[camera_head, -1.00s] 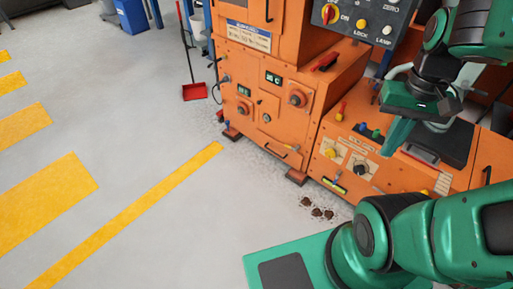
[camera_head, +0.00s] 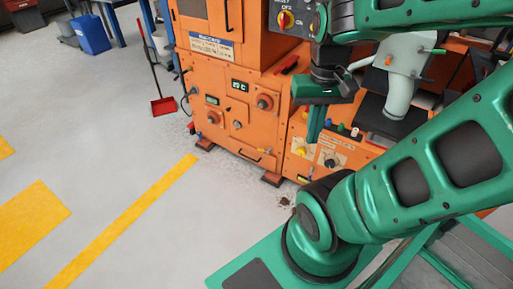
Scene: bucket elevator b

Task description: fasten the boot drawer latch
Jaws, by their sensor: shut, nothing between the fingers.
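The orange machine (camera_head: 222,125) stands at the upper middle of the head view. A low front panel with a dark bar handle (camera_head: 249,156) is near its base. I cannot tell for sure which part is the boot drawer latch; small fittings sit along the panel edges. My gripper (camera_head: 315,138) points down in front of the machine's right-hand lower section, its fingers together and empty. It appears just above a yellow knob (camera_head: 300,152) and a dark knob (camera_head: 330,162); contact cannot be judged. My arm hides much of the right side.
A control panel with a red-yellow switch (camera_head: 286,19) is above. A grey chute (camera_head: 402,75) stands behind my arm. Dark spilled material (camera_head: 285,201) lies on the floor by the machine. A red dustpan (camera_head: 164,106) stands at left.

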